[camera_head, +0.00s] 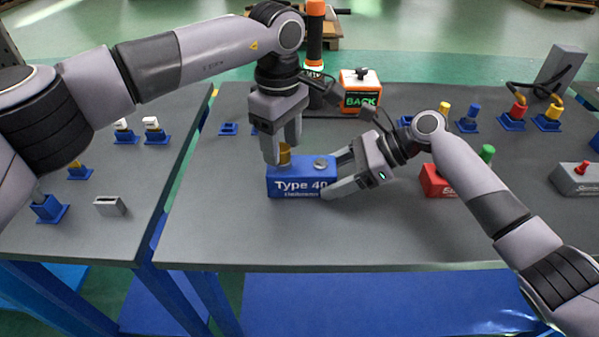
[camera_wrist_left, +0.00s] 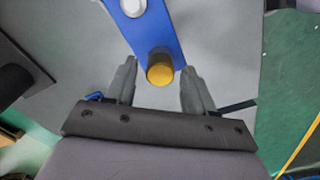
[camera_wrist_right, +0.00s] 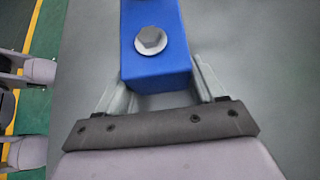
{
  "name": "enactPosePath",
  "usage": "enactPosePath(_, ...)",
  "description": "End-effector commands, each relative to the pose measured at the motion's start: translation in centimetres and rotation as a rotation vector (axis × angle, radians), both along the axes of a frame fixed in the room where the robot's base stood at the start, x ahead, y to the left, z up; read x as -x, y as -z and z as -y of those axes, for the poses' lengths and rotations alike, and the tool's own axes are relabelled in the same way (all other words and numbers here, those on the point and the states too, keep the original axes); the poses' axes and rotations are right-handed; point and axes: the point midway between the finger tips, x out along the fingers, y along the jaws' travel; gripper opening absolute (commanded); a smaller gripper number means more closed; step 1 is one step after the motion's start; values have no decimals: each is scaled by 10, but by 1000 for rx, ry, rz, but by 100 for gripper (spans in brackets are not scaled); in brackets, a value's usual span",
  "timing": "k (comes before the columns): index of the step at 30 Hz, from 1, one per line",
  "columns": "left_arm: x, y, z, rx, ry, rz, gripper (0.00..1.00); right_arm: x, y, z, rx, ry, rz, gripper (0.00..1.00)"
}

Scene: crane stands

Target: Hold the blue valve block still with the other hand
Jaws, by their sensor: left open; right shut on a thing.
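The blue valve block (camera_head: 300,181), marked "Type 40", sits on the grey table. A yellow cylindrical cap (camera_head: 285,154) stands on its left end and a silver hex plug (camera_head: 321,164) on its right end. My right gripper (camera_head: 336,176) is shut on the block's right end, one finger on each side; the right wrist view shows the block (camera_wrist_right: 158,65) between the fingers. My left gripper (camera_head: 284,150) points down at the yellow cap, fingers open. In the left wrist view the yellow cap (camera_wrist_left: 160,68) lies between the open fingers, with gaps on both sides.
A red block (camera_head: 437,181) stands right of my right gripper. An orange-and-white box marked "BACK" (camera_head: 360,92) and a dark orange-topped cylinder (camera_head: 315,50) stand behind. Blue holders with plugs (camera_head: 468,117) line the back right. The table front is clear.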

Motion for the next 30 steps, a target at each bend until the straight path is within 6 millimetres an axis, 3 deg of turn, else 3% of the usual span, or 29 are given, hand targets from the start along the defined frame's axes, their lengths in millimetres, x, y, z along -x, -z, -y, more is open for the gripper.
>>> enactPosePath(5, 0, 0, 0, 0, 88, 0, 54, 0, 0, 0, -2, -1, -1, 27)
enactPosePath(15, 0, 0, 0, 0, 422, 0, 54, 0, 0, 0, -1, -1, 0, 27)
enactPosePath(30, 0, 0, -1, 0, 457, 0, 54, 0, -1, 0, -1, -1, 1, 27)
